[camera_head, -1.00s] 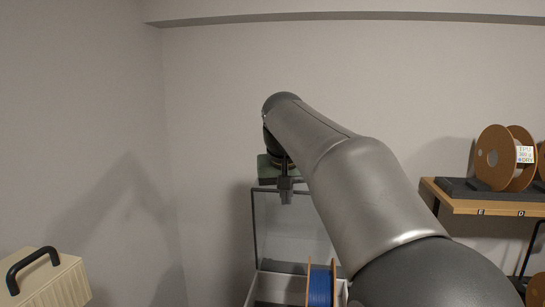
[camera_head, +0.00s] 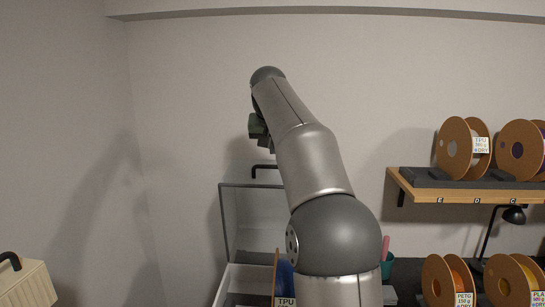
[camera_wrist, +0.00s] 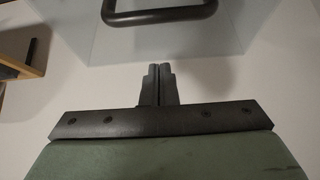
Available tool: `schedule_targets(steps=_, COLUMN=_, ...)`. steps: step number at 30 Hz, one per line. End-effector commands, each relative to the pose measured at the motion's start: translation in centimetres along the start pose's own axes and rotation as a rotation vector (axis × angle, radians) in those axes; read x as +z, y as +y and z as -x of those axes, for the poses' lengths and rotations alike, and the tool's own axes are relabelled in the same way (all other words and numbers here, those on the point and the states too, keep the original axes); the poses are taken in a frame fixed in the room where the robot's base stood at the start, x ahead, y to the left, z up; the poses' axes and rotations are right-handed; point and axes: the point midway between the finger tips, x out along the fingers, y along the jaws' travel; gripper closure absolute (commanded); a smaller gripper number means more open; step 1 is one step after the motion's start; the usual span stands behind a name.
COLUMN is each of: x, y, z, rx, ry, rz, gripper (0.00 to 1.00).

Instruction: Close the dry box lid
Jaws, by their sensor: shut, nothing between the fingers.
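The dry box (camera_head: 228,284) stands low in the middle of the head view, its bottom cut off by the frame. Its clear lid (camera_head: 224,225), with a grey frame, stands raised and open. A black handle (camera_head: 262,167) shows at the lid's top edge. A spool of blue filament (camera_head: 286,277) labelled TPU sits in the box. My gripper (camera_head: 268,147) is above the lid's top edge, partly hidden by my arm. In the wrist view my gripper (camera_wrist: 160,72) is shut and empty. The handle (camera_wrist: 160,16) lies beyond the fingertips, apart from them, with the clear lid (camera_wrist: 105,42) around it.
A wooden shelf (camera_head: 470,192) on the right holds filament spools (camera_head: 455,148). More spools (camera_head: 447,283), a black lamp (camera_head: 512,214) and a teal cup (camera_head: 387,266) are below it. A wooden block with a black handle (camera_head: 25,284) is at lower left. The wall above is clear.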

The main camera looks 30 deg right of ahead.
Motion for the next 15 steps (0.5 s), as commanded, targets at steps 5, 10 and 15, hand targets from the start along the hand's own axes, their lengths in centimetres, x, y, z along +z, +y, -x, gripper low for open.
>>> schedule_targets(steps=5, x=2.0, y=0.0, z=-0.1, rx=0.0, ry=0.001, rz=0.002, gripper=1.0)
schedule_targets(steps=10, x=3.3, y=0.0, z=0.4, rx=-0.001, ry=0.0, rz=0.0, gripper=1.0)
schedule_targets(steps=15, x=3.8, y=0.0, z=0.6, rx=-0.001, ry=0.0, rz=0.0, gripper=1.0)
